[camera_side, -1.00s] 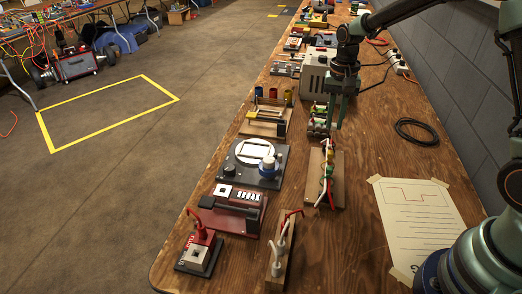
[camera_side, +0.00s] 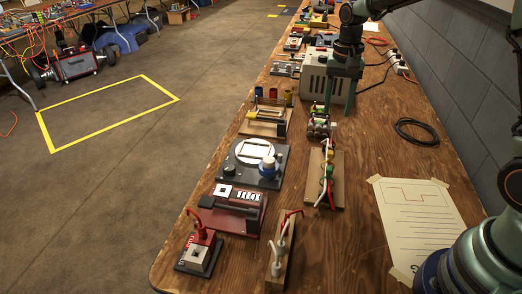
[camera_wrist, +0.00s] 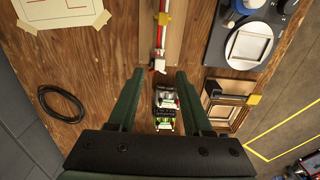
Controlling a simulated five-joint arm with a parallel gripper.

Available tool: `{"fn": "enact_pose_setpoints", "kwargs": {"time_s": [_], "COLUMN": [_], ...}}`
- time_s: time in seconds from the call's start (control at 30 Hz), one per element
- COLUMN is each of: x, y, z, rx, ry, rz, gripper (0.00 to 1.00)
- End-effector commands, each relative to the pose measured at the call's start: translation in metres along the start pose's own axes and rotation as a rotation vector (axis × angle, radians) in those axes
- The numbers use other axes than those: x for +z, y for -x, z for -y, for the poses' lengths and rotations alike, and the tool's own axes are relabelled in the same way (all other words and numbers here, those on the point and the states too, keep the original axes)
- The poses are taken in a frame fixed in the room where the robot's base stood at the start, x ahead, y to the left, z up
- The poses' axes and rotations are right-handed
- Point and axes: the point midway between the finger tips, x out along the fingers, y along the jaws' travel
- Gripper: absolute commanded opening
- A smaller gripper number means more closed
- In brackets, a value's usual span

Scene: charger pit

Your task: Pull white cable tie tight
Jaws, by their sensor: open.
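The wooden board (camera_side: 338,194) with white, red, green and yellow parts stands mid-table in the side view. White strands (camera_side: 331,191) on it may be the white cable tie, but they are too small to tell. In the wrist view the board (camera_wrist: 176,45) is at the top centre, with a white end piece (camera_wrist: 158,65) just beyond my fingertips. My gripper (camera_side: 338,110) is above the table, farther back than the board. Its fingers are apart and empty in the wrist view (camera_wrist: 158,76). A small silver and green device (camera_wrist: 166,108) shows between them, below.
A grey box (camera_side: 314,75) stands close behind my gripper. A dark cable coil (camera_side: 416,131) and a taped paper sheet (camera_side: 418,222) lie right. A round-plate device (camera_side: 240,170), a wooden frame (camera_side: 262,128) and a red meter (camera_side: 228,217) line the left edge. Bare table lies right of the board.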

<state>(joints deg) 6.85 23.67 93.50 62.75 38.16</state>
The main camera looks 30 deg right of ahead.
Motion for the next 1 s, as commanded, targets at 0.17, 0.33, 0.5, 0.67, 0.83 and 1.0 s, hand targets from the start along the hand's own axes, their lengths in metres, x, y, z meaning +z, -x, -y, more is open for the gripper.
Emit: {"fn": "enact_pose_setpoints", "kwargs": {"time_s": [0.17, 0.33, 0.5, 0.67, 0.83, 1.0], "x": [-0.001, -0.001, 0.0, 0.0, 0.0, 0.007], "y": [0.039, 0.065, 0.079, 0.081, 0.081, 0.087], "z": [0.001, 0.0, 0.0, 0.0, 0.0, -0.002], "rx": [-0.004, -0.002, -0.001, 0.0, 0.0, -0.014], "ry": [0.0, 0.0, 0.0, 0.0, 0.0, 0.034], "rz": [-0.005, -0.003, -0.001, -0.001, 0.0, -0.019], "gripper": [0.5, 0.5, 0.5, 0.5, 0.5, 0.5]}}
